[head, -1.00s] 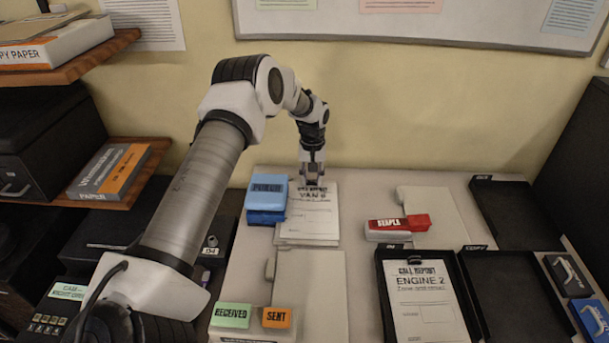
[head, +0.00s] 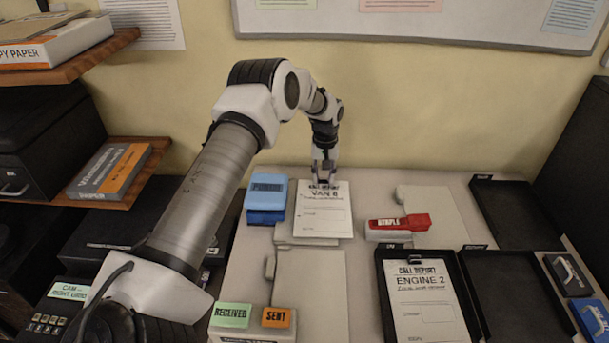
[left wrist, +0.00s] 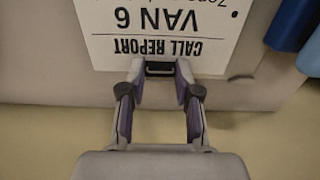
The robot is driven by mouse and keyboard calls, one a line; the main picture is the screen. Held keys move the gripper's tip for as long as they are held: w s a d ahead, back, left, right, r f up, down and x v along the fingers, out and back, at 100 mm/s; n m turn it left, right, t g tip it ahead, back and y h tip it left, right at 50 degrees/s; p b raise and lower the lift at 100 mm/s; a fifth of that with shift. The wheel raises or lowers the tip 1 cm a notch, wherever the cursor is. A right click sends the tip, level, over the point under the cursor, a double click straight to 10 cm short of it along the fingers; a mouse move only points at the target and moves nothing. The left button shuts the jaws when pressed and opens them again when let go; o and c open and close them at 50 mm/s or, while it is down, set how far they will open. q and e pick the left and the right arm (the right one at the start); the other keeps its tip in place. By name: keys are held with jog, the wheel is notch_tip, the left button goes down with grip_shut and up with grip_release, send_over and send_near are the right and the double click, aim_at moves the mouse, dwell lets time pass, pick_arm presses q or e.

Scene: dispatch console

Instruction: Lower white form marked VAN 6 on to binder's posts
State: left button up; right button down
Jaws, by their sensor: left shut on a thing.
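The white form marked VAN 6 (head: 322,215) is at the back middle of the desk, with its printed side up. It also shows upside down in the left wrist view (left wrist: 160,25). My left gripper (head: 323,180) is shut on the black tab (left wrist: 160,68) at the form's top edge. The form appears raised, overlapping the pale sheets (head: 297,241) below it. A grey flat board with a small side tab (head: 310,300) lies in front, and a similar one (head: 437,213) lies to the right. I cannot make out any posts. My right gripper is not in view.
A blue punch (head: 266,198) stands just left of the form. A red-topped stapler (head: 398,227) is to its right. A black tray (head: 380,287) holds an ENGINE 2 form. RECEIVED (head: 232,314) and SENT (head: 277,317) blocks stand at the front.

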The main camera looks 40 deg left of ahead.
pick_arm(q)
jog(key=shift+r+p, duration=2.5)
jog(key=shift+r, duration=1)
jog(key=shift+d, duration=0.1)
